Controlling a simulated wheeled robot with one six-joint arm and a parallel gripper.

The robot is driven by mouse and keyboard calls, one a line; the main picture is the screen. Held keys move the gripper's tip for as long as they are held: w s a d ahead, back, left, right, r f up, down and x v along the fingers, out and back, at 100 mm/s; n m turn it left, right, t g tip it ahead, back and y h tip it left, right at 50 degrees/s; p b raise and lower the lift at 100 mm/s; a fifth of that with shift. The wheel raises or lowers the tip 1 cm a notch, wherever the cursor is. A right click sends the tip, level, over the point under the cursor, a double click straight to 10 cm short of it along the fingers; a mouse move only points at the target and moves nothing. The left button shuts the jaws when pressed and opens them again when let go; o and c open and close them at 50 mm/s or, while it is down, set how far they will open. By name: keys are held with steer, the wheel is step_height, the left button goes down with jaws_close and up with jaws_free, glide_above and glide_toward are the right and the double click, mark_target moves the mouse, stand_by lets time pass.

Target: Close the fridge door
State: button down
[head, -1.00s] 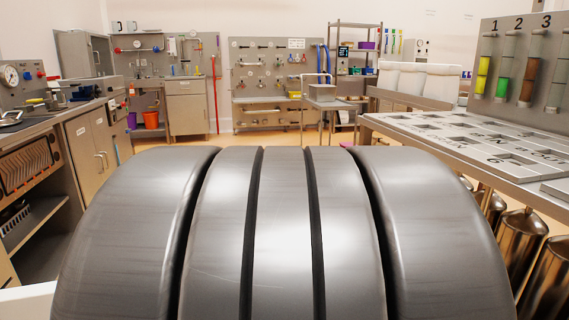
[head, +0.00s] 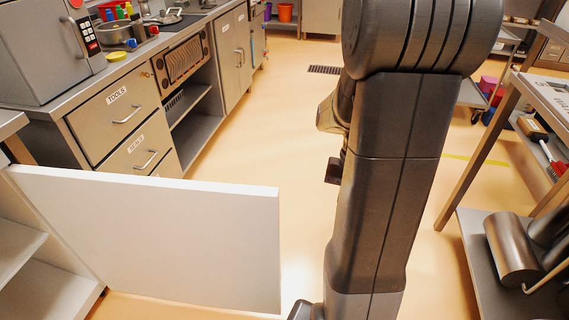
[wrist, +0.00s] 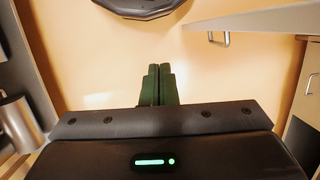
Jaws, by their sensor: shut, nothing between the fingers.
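The fridge door (head: 160,240) is a plain white panel in the lower left of the head view. It stands open, swung out from the fridge (head: 30,265), whose pale shelves show at the left edge. In the wrist view a pale panel with a small metal handle, likely the same door (wrist: 265,18), shows at the top right. My gripper (wrist: 159,68) is shut and empty, its dark fingers together above bare floor. It is apart from the pale panel. In the head view my arm hides most of the gripper.
A metal table (head: 510,120) with a lower shelf of metal cylinders (head: 512,250) is on the right. The floor (head: 255,145) between them is clear.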

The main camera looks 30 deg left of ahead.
mark_target(273, 196)
steer(key=w+a+r+n+h+p, duration=0.1)
steer(key=a+r+p, duration=0.25)
steer(key=a, duration=0.25)
steer(key=w+a+r+g+p, duration=0.1)
steer(key=a+r+p, duration=0.1)
steer(key=a+p, duration=0.35)
steer(key=a+r+n+h+p, duration=0.1)
steer(key=a+r+p, duration=0.15)
steer(key=a, duration=0.45)
steer(key=s+f, duration=0.2)
steer(key=s+d+f+b, duration=0.1)
steer(key=s+f, duration=0.1)
steer(key=f, duration=0.1)
steer(key=s+d+f, duration=0.1)
steer(key=s+f, duration=0.2)
steer(key=shift+d+f, duration=0.1)
steer(key=shift+f, duration=0.1)
steer(key=shift+s+m, duration=0.1)
steer(key=shift+m, duration=0.2)
